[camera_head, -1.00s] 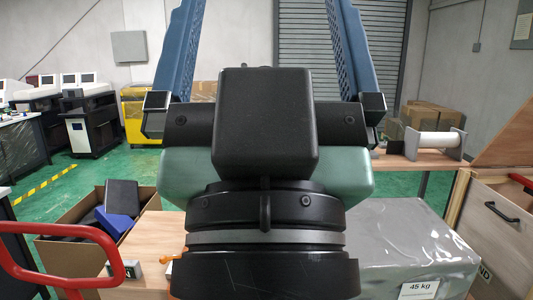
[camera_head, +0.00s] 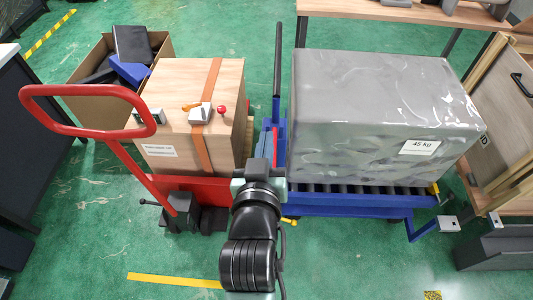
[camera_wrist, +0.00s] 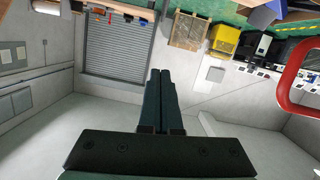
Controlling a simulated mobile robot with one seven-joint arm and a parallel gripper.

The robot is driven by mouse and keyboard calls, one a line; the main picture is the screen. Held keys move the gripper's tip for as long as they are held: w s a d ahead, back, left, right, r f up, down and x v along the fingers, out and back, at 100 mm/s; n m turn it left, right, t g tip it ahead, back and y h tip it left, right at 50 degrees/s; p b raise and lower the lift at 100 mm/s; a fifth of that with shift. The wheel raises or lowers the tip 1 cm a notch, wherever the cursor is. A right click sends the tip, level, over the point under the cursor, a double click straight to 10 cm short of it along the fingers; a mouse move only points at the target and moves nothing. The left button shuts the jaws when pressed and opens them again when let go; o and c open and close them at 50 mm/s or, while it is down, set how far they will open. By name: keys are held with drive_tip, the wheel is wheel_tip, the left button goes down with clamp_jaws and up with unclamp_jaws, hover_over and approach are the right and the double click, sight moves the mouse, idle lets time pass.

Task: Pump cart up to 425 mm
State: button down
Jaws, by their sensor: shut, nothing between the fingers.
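The blue lift cart (camera_head: 345,205) has black rollers on top and carries a grey wrapped box (camera_head: 340,110) labelled 45 kg. A tall black bar (camera_head: 278,60) rises at the cart's left end. A yellow-tipped part (camera_head: 290,221) shows low at that end, partly behind my arm. No height reading is legible. My gripper (camera_head: 267,150) is at the cart's left end, between it and the wooden crate; its tips are hard to make out there. In the wrist view my gripper (camera_wrist: 161,75) is shut and empty, its two dark fingers together, with the room upside down.
A red pallet truck (camera_head: 85,90) with a wooden crate (camera_head: 185,85) stands close on the left. A cardboard box (camera_head: 88,50) is behind it. A wooden cabinet (camera_head: 510,110) and a bench (camera_head: 400,10) bound the right and back. Green floor in front is mostly clear.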

drive_tip(key=s+f+g+p, duration=0.1)
drive_tip(key=s+f, duration=0.3)
drive_tip(key=f, duration=0.5)
drive_tip(key=shift+a+f+n+g, duration=0.2)
drive_tip(key=shift+a+n+g, duration=0.1)
drive_tip(key=shift+g, duration=0.5)
drive_tip(key=shift+w, duration=0.1)
drive_tip(key=w+f, duration=0.2)
drive_tip(key=w+f+p, duration=0.1)
drive_tip(key=w+f, duration=0.1)
drive_tip(key=w, duration=0.1)
drive_tip(key=w+d+f+p, duration=0.1)
drive_tip(key=w+f, duration=0.2)
drive_tip(key=shift+w, duration=0.15)
drive_tip(key=shift+d+f, duration=0.15)
drive_tip(key=shift+f, duration=0.45)
drive_tip(key=shift+s+f, duration=0.1)
drive_tip(key=shift+s, duration=0.1)
